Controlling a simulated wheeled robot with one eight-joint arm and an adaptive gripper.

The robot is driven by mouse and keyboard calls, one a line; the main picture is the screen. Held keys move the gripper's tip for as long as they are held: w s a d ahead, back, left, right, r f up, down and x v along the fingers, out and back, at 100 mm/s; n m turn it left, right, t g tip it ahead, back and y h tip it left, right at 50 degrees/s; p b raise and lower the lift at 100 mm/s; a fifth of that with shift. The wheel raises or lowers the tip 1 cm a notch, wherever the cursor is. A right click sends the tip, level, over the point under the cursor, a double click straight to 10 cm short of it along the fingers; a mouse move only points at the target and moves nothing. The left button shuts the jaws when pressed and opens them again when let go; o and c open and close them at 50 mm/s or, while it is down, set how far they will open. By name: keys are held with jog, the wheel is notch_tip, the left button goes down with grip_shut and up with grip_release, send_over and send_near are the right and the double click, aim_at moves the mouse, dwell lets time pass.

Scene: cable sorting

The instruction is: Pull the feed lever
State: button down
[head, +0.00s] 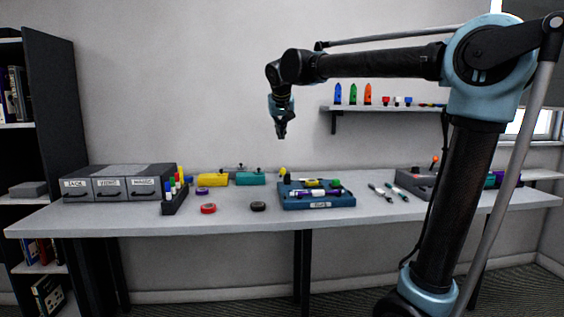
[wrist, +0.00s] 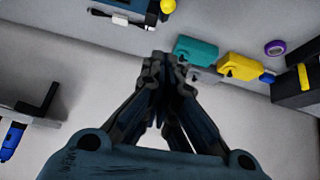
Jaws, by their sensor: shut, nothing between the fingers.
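No lever is clearly labelled as the feed lever. A lever with an orange ball knob (head: 435,160) rises from a grey box (head: 418,184) at the right of the table; my arm partly hides things near there. A yellow ball knob (head: 283,173) stands at the back left of the blue tray, and it also shows at the top of the wrist view (wrist: 168,6). My gripper (head: 281,135) is shut and empty, pointing down high above the back of the table. In the wrist view its fingertips (wrist: 160,58) meet.
The blue tray (head: 318,204) holds several coloured items. Yellow (head: 213,180) and teal (head: 250,178) blocks stand at the back. Grey drawers (head: 112,184) and a black marker holder (head: 175,203) are at left. A wall shelf (head: 385,108) with small items is right of my gripper.

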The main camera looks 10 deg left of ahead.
send_over(282, 174)
jog(key=w, duration=0.2)
jog(key=f, duration=0.8)
jog(key=shift+s+a, duration=0.15)
jog(key=shift+a, duration=0.25)
jog(key=f, duration=0.3)
jog(key=shift+s+d, duration=0.15)
jog(key=shift+s, duration=0.05)
jog(key=shift+f, duration=0.5)
jog(key=shift+s+d, duration=0.1)
jog(key=shift+d, duration=0.05)
